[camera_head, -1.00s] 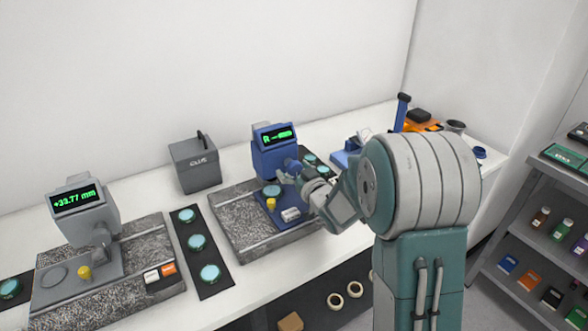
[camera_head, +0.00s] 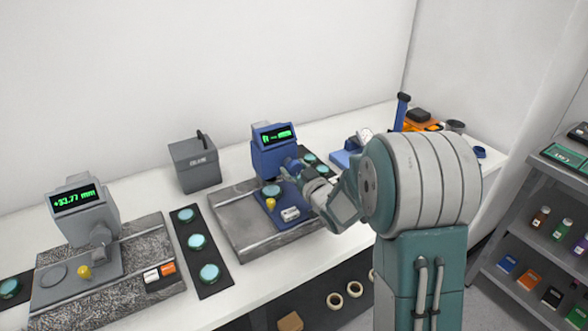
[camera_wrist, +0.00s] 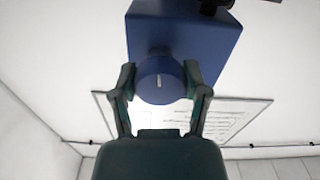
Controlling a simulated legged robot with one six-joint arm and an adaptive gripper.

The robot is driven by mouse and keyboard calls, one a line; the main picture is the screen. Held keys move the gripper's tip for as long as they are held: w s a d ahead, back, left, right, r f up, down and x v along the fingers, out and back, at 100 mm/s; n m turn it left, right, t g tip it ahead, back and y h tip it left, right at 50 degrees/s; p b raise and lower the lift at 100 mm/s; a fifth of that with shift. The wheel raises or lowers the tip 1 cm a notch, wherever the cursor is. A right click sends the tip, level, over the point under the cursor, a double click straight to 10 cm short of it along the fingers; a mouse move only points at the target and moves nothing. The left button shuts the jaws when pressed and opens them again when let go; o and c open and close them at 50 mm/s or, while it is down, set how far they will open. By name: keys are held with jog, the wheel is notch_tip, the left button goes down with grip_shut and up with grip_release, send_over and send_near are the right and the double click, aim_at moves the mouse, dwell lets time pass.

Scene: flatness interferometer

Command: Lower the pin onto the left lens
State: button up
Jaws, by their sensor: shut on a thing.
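The blue gauge (camera_head: 273,149) stands on a granite base (camera_head: 222,225), its display lit green but too blurred to read. In the wrist view, my gripper (camera_wrist: 160,78) is shut around a round blue knob (camera_wrist: 155,92) with a pale mark on its face. The knob sits on the blue gauge body (camera_wrist: 190,35). In the head view, my gripper (camera_head: 293,170) is at the gauge's lower right side. A teal lens (camera_head: 270,190) lies on the blue stage below the gauge, beside a yellow knob (camera_head: 271,203). The pin and any gap to the lens cannot be made out.
A grey gauge (camera_head: 77,212) reading about +33.77 mm stands at the left. A black strip (camera_head: 190,240) with teal lenses lies between the bases. A grey box (camera_head: 194,165) is behind. Shelves (camera_head: 538,235) stand at the right.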

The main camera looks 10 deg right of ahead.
jog(key=n, duration=0.9)
jog(key=shift+n, duration=0.4)
jog(key=n, duration=0.9)
jog(key=shift+f, duration=0.1)
jog(key=shift+s+f+n, duration=0.1)
jog(key=shift+f+n, duration=0.05)
jog(key=shift+n, duration=0.15)
jog(key=o, duration=1.1)
jog(key=shift+a, duration=0.1)
jog(key=shift+o, duration=0.3)
